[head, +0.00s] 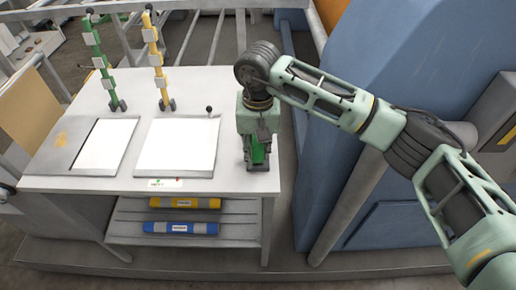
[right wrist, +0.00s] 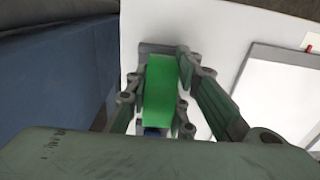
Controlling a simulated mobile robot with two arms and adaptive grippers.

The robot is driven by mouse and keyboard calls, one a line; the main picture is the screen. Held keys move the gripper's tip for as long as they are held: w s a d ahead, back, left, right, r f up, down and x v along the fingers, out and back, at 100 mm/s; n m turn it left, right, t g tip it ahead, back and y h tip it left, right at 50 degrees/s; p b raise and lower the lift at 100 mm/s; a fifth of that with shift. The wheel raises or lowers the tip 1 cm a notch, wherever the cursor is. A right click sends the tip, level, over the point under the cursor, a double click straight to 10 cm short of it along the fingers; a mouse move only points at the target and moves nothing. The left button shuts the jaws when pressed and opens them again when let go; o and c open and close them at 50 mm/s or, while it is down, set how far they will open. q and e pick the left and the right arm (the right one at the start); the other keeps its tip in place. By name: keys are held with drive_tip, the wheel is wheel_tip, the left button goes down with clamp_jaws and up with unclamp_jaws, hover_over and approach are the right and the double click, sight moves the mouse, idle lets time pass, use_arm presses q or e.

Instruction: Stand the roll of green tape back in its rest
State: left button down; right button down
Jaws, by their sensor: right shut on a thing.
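The roll of green tape (head: 257,152) is between the fingers of my right gripper (head: 258,160) at the right end of the white table. In the right wrist view the green tape (right wrist: 160,90) stands edge-on, with a finger of the right gripper (right wrist: 161,88) against each side. The gripper points down and is shut on the roll. A grey piece (right wrist: 150,47) shows just past the roll and may be part of the rest; the fingers and roll hide most of it. I cannot tell whether the roll touches it. My left gripper is not in view.
The white table (head: 222,85) carries two white panels (head: 178,144), (head: 104,146) and two upright stacks, green (head: 96,50) and yellow (head: 154,50). Yellow (head: 185,203) and blue (head: 180,228) rolls lie on the shelf below. A large blue machine (head: 400,60) stands close on the right.

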drive_tip(key=c, duration=1.5)
unclamp_jaws()
drive_tip(key=shift+o, duration=0.2)
drive_tip(key=shift+r, duration=0.1)
wheel_tip(320, 180, up, 12)
